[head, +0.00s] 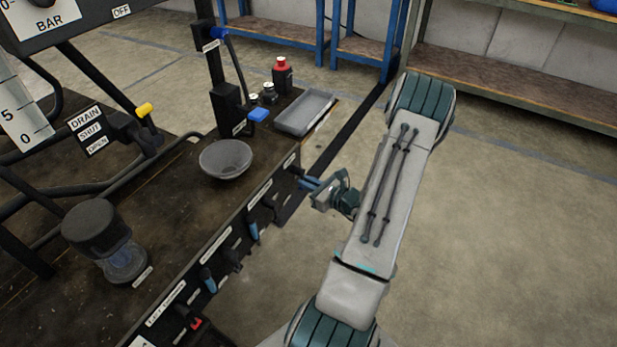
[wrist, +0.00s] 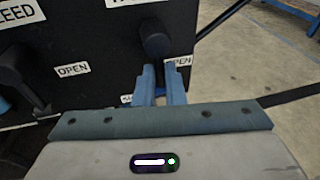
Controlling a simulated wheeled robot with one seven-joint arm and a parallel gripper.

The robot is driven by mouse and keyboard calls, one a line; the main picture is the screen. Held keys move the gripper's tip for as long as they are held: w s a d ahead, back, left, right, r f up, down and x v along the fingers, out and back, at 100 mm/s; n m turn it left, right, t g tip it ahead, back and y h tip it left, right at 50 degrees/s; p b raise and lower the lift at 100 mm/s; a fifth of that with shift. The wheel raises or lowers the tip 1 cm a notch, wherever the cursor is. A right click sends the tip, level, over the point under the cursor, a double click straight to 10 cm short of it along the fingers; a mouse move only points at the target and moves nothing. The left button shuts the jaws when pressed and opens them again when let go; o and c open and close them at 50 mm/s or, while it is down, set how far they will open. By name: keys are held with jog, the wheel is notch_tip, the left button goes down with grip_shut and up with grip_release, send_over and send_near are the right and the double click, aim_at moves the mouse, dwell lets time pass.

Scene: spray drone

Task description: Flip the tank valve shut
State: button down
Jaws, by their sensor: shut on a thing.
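The valve that I take to be the tank valve is the rightmost one on the bench's front panel. Its black hub (wrist: 154,38) shows in the wrist view; the label above it is cut off. My gripper (wrist: 161,76) is just below the hub, its two blue fingers close together and shut on the valve's lever, which they mostly hide. An OPEN label (wrist: 180,62) is partly covered at the right finger, and another label shows partly left of the fingers. In the head view my gripper (head: 304,182) reaches the panel's far right end.
A second valve (wrist: 12,68), under a label ending in EED, is to the left with its own OPEN label. More levers (head: 253,231) line the panel toward the near end. A grey bowl (head: 226,158) and a tray (head: 305,111) stand on the bench. The floor to the right is clear.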

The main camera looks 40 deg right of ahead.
jog(key=shift+s+m, duration=0.1)
jog(key=shift+m, duration=0.2)
jog(key=c, duration=1.5)
grip_release()
jog(key=p+v, duration=0.2)
jog(key=v, duration=1.1)
jog(key=shift+s, duration=0.4)
jog(key=shift+r, duration=0.15)
